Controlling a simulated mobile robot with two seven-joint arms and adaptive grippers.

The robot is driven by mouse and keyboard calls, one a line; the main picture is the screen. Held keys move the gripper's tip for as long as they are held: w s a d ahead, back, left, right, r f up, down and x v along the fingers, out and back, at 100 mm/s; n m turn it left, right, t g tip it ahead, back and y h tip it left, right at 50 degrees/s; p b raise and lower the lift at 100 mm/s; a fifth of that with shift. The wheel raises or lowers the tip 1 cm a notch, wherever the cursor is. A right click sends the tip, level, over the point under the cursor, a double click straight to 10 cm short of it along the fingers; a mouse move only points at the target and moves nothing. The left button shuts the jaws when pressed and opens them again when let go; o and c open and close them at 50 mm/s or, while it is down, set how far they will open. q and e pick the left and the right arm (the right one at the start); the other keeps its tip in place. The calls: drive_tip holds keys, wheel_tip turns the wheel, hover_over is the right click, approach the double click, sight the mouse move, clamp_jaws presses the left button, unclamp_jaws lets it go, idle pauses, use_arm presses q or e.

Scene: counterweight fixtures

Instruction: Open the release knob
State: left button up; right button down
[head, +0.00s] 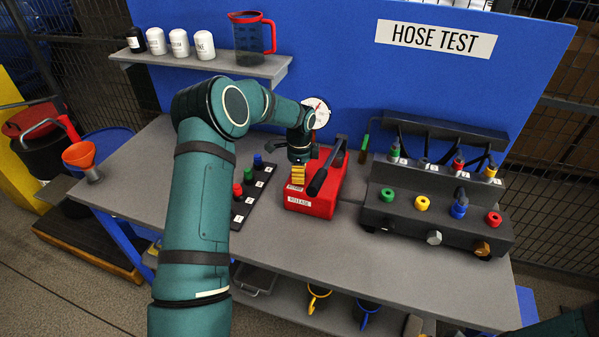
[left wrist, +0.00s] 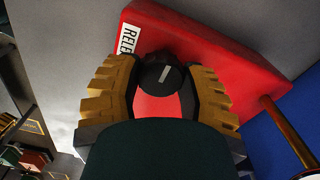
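The red box (head: 325,190) with a white RELEASE label stands on the bench, with a black lever and a white dial at its back. My left gripper (head: 298,172) points down at its front left part. In the left wrist view, the black round release knob (left wrist: 162,77) with a white line mark, slanted, sits between the yellow fingers of my left gripper (left wrist: 163,85). The fingers lie close along both sides of the knob and appear shut on it. In the head view the gripper hides the knob. My right gripper is not in view.
A dark strip with red, green and blue plugs (head: 249,188) lies left of the box. A black hose fixture (head: 435,215) with coloured fittings stands to the right. A shelf (head: 200,66) with a jug (head: 250,38) is behind. The bench front is clear.

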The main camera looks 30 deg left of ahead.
use_arm(q)
drive_tip(key=shift+c, duration=0.6)
drive_tip(key=shift+n, duration=0.3)
drive_tip(key=n+b, duration=0.1)
drive_tip(key=n, duration=0.1)
drive_tip(key=shift+n, duration=0.4)
drive_tip(key=n, duration=0.5)
drive_tip(key=shift+w+b, duration=0.1)
drive_tip(key=shift+b, duration=0.25)
drive_tip(key=n, duration=0.4)
drive_tip(key=shift+n, duration=0.4)
drive_tip(key=n, duration=0.4)
drive_tip(key=shift+r+n, duration=0.1)
drive_tip(key=shift+n, duration=0.3)
drive_tip(key=shift+a, duration=0.1)
drive_tip(key=o, duration=1.2)
